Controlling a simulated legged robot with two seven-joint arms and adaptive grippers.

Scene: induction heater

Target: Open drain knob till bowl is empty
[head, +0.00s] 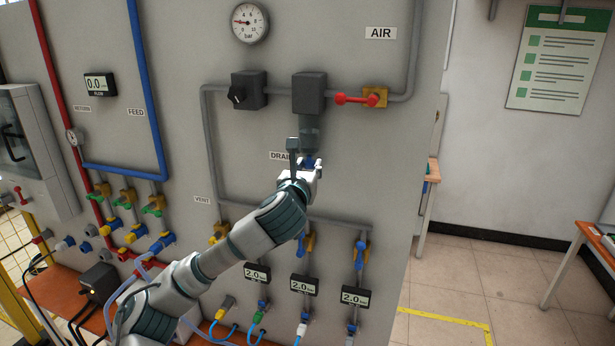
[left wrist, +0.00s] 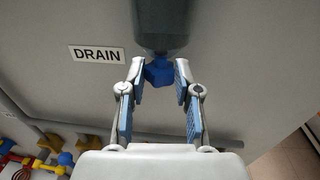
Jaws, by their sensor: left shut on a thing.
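The drain knob (left wrist: 158,72) is a small blue piece under the bowl, beside the DRAIN label (left wrist: 97,54) in the left wrist view. The bowl (left wrist: 162,25) is a dark translucent cylinder; it hangs under a dark grey block (head: 309,93) in the head view. I cannot tell how much liquid it holds. My left gripper (left wrist: 160,76) reaches up from below, its fingertips on either side of the knob, shut on it. In the head view the left gripper (head: 306,170) partly hides the knob. My right gripper is not in view.
A black regulator knob (head: 239,94) sits left of the block, and a red-handled valve (head: 355,99) sits right of it. A pressure gauge (head: 250,22) is above. Grey pipes and several blue-handled valves run below on the panel.

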